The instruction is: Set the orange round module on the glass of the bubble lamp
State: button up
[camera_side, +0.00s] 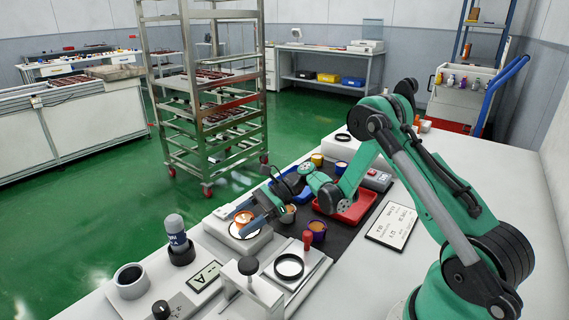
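The bubble lamp (263,240) is a pale box with a round, light-rimmed glass (245,234) on top. The module appears over the far part of this glass. Whether it touches the glass or hangs just above it is not clear. The fingers hide part of the glass and of the module's edge.
A press-like fixture (253,290) and a black ring (289,267) are in front. A purple cup (317,230), red tray (346,209) and blue tray (289,184) are close by right.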

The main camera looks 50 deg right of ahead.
jog(key=shift+o, duration=1.1)
jog(key=shift+r, duration=0.15)
jog(key=v, duration=1.1)
jog(key=shift+a, duration=0.1)
jog(key=shift+s+d+r, duration=0.15)
jog(key=shift+d, duration=0.15)
jog(key=shift+r, duration=0.2)
jog(key=s+a+r+n+t+h, duration=0.1)
jog(key=s+a+r+n+h, duration=0.2)
jog(key=a+n+h, duration=0.3)
jog(key=s+a+r+n+t+h, duration=0.1)
jog(key=s+a+r+n+h, duration=0.2)
jog(key=n, duration=1.3)
jog(key=s+a+h, duration=0.2)
jog(key=a+h, duration=0.1)
jog(key=shift+h, duration=0.3)
